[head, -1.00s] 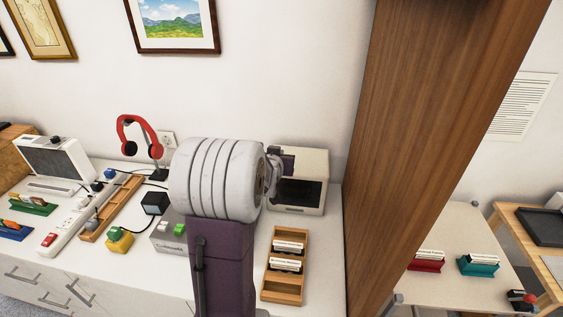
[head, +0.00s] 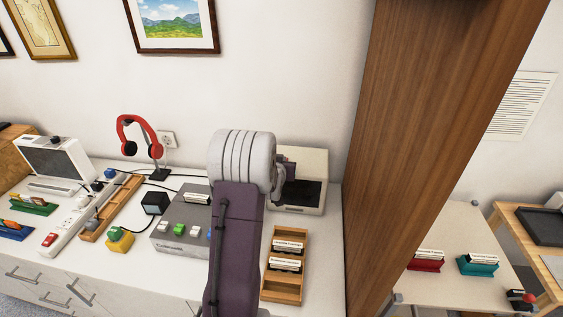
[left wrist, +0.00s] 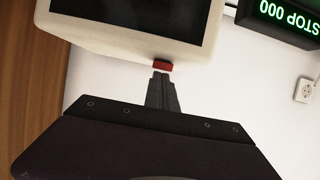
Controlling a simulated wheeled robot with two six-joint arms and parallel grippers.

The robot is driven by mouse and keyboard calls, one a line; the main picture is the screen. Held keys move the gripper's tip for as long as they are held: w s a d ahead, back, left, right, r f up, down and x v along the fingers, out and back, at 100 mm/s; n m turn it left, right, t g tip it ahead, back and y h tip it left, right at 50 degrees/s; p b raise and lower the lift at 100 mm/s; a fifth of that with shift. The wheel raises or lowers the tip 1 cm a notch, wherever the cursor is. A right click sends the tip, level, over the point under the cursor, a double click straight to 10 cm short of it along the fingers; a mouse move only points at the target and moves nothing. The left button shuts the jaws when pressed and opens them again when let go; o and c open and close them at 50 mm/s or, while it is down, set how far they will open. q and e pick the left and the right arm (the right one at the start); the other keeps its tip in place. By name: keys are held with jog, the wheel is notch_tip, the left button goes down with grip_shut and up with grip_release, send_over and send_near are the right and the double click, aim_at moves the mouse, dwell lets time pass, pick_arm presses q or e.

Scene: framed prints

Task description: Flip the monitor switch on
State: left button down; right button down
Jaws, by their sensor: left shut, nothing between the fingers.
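The monitor (head: 312,165) is a cream box with a dark screen, standing against the wall just left of the wooden post. In the left wrist view the monitor (left wrist: 90,35) appears upside down at the top, with a small red switch (left wrist: 164,66) on its edge. My left gripper (left wrist: 161,76) is shut and empty, its tips right at the red switch. I cannot tell whether they touch it. In the head view my left arm hides the monitor's left side and the fingertips. My right gripper is in neither view.
A grey box with coloured buttons (head: 170,240) and a wooden tray with cards (head: 284,285) are near my arm on the white desk. Red headphones (head: 140,122) hang on a stand further left. The wooden post (head: 440,110) blocks the right side.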

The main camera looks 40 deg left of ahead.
pick_arm(q)
jog(key=shift+f+b, duration=0.5)
jog(key=shift+f, duration=0.1)
jog(key=shift+s+d+r, duration=0.1)
jog(key=shift+s+r, duration=0.05)
jog(key=shift+r, duration=0.2)
jog(key=shift+r+p, duration=0.7)
